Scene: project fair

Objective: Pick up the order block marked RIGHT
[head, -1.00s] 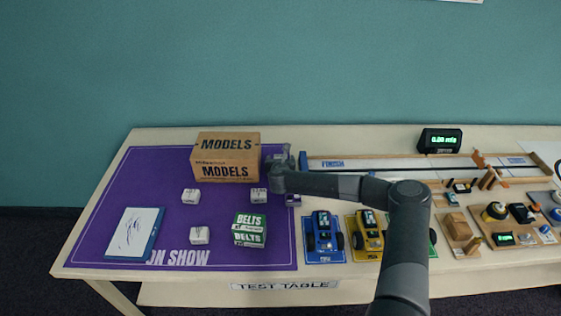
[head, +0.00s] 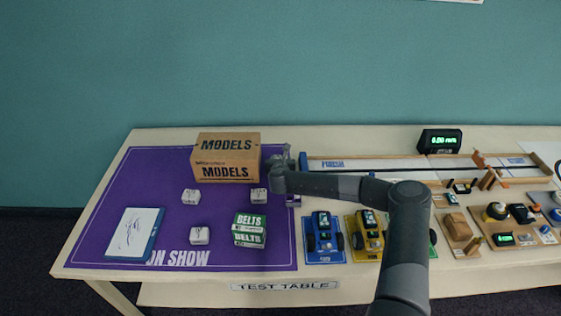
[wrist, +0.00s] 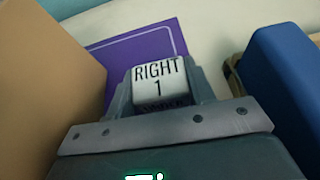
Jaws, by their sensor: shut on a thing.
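The white order block marked RIGHT 1 (wrist: 158,84) sits between the fingers of my gripper (wrist: 160,95) in the wrist view. My gripper is shut on it, with the lettering facing the camera. In the head view my gripper (head: 284,160) is beside the right side of the MODELS box, over the right edge of the purple mat. The held block is mostly hidden there by my arm. I cannot tell how far it is above the mat.
The cardboard MODELS box (head: 226,170) stands close on the left. A blue end piece (wrist: 283,90) of the track is close on the right. Several white blocks (head: 190,197), a green BELTS box (head: 250,222) and a white board (head: 133,233) lie on the purple mat (head: 120,190).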

